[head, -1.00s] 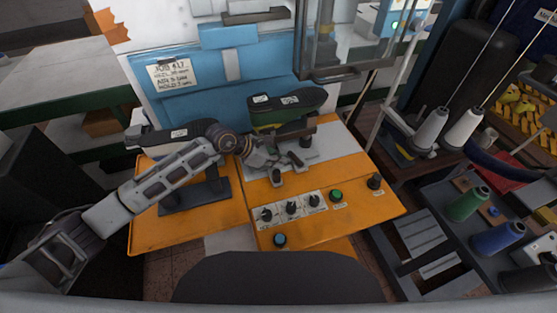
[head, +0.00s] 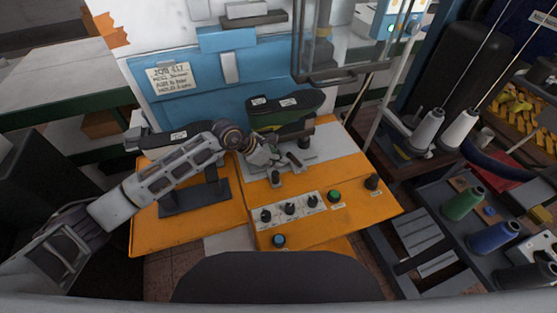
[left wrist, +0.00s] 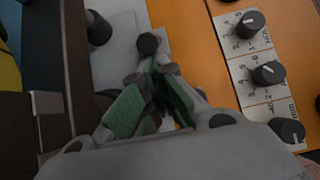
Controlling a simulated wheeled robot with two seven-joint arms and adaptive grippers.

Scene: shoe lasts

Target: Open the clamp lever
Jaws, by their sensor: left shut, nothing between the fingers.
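My left gripper (head: 277,162) reaches in from the left, low over the grey plate in front of the green shoe last (head: 283,107). In the left wrist view its green-padded fingers (left wrist: 160,76) are shut, with nothing seen held between them. The clamp lever (head: 295,161) is a short dark piece just beyond the fingertips. In the left wrist view what looks like its dark round end (left wrist: 148,43) lies just ahead of the fingers. The fingers hide part of it, so I cannot tell whether they touch. My right gripper is not in view.
The orange panel (head: 345,207) carries several black dials, a green button (head: 334,196) and a blue button (head: 279,240). Thread spools stand at the right.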

